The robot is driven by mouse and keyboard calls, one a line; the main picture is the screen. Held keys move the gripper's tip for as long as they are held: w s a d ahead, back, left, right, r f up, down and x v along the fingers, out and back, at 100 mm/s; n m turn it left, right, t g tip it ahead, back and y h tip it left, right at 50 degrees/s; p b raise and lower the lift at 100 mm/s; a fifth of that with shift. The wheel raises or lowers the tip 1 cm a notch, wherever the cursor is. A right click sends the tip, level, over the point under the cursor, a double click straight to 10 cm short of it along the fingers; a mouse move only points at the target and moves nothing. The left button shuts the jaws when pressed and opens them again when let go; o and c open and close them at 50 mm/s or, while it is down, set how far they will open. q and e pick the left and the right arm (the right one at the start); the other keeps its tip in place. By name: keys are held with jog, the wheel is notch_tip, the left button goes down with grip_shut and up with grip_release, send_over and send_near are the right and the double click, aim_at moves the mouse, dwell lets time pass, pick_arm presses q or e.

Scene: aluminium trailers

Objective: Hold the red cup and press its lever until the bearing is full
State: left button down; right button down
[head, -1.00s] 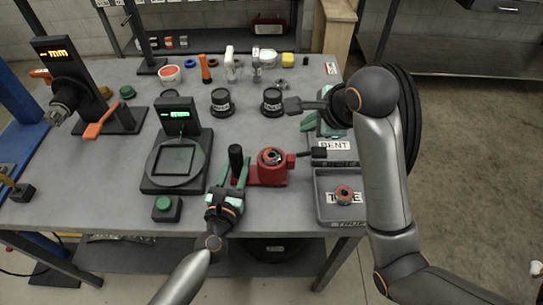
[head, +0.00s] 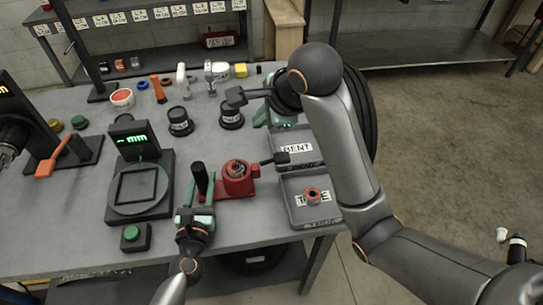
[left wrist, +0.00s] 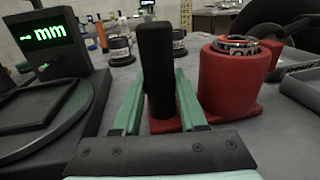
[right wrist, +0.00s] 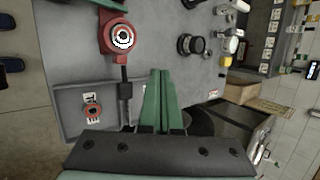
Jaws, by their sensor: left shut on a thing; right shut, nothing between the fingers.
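The red cup (head: 238,182) stands on the bench on a red base, and a bearing (left wrist: 236,45) sits in its top. A black upright handle (left wrist: 155,70) rises from the same base. My left gripper (head: 205,186) is shut on this handle, one green finger on each side. The cup's lever (head: 284,158) sticks out to the right with a black end; it also shows in the right wrist view (right wrist: 125,92). My right gripper (right wrist: 159,75) is shut and empty, beside the lever and apart from it. In the head view my right arm partly hides it.
A BENT tray (head: 318,160) and a TRUE tray (head: 331,221) holding a red-and-steel bearing (head: 312,195) lie right of the cup. A gauge stand with a green display (head: 134,140) is left. Black round pots (head: 180,122) and small containers stand behind.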

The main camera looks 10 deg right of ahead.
aim_at(275, 157)
jog(key=shift+f, duration=0.1)
notch_tip(275, 157, down, 8)
jog(key=d, duration=0.2)
jog(key=shift+d+f, duration=0.15)
jog(key=shift+d, duration=0.15)
jog(key=shift+f, duration=0.15)
dwell(2.0)
jog(key=shift+d+f, duration=0.1)
jog(key=shift+f, duration=0.15)
jog(key=shift+s+d+f, duration=0.1)
jog(key=shift+d+f, duration=0.1)
jog(key=shift+f, duration=0.4)
jog(key=shift+s+d+f, duration=0.1)
jog(key=shift+d+f, duration=0.1)
jog(key=shift+f, duration=0.4)
dwell(1.3)
jog(key=shift+w+r, duration=0.1)
jog(key=shift+r, duration=0.05)
jog(key=shift+a+r, duration=0.25)
jog(key=shift+r, duration=0.45)
jog(key=shift+a+r, duration=0.25)
jog(key=shift+r, duration=0.45)
jog(key=shift+r, duration=0.1)
jog(key=shift+a+r, duration=0.25)
jog(key=shift+r, duration=0.55)
jog(key=shift+a+r, duration=0.25)
jog(key=shift+r, duration=0.5)
jog(key=shift+a+r, duration=0.25)
jog(key=shift+r, duration=0.55)
